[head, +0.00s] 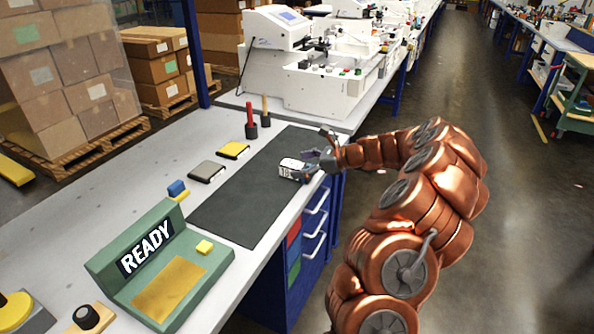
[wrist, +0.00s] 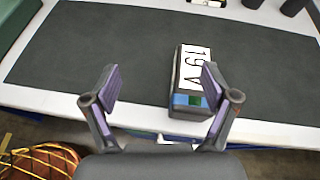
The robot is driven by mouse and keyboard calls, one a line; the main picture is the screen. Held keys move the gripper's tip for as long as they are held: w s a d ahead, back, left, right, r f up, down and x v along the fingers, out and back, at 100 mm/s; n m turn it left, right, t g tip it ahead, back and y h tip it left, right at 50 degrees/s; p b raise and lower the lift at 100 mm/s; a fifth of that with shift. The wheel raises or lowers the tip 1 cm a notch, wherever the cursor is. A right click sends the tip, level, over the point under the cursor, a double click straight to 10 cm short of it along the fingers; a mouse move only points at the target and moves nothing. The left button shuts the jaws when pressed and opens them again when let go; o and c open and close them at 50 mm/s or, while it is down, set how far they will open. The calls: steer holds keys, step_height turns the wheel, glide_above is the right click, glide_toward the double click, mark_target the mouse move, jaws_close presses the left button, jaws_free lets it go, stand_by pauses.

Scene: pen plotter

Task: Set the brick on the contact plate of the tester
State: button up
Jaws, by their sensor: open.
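The brick (head: 291,168) is a small dark block with a white label on the dark mat. In the wrist view the brick (wrist: 190,70) shows the label "19 V" and a blue and green near end. My gripper (head: 317,161) is open at the mat's right edge, beside the brick. In the wrist view my gripper (wrist: 160,85) has its fingers spread, and the right finger overlaps the brick's right side. Whether it touches the brick I cannot tell. The green tester (head: 119,278) reads "READY" at the front left. Its brass contact plate (head: 170,289) is bare.
The dark mat (head: 245,200) is otherwise clear. A yellow button (head: 204,247) sits on the tester. Behind are a grey block (head: 206,172), a yellow-topped block (head: 234,150), a blue block (head: 177,188) and a red-handled tool (head: 250,118). White machines (head: 320,65) stand farther back.

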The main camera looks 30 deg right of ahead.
mark_target(303, 166)
steer(key=d, duration=0.1)
steer(key=d+f+m, duration=0.1)
steer(key=d, duration=0.1)
steer(key=d+m, duration=0.1)
steer(key=shift+s+d+f+t+h, duration=0.15)
steer(key=shift+d+f+t+h, duration=0.1)
steer(key=shift+f+t+h, duration=0.15)
steer(key=shift+d+f, duration=0.15)
steer(key=shift+d, duration=0.2)
steer(key=shift+x, duration=3.8)
steer(key=shift+d+f, duration=0.1)
steer(key=shift+d, duration=0.05)
steer(key=c, duration=1.5)
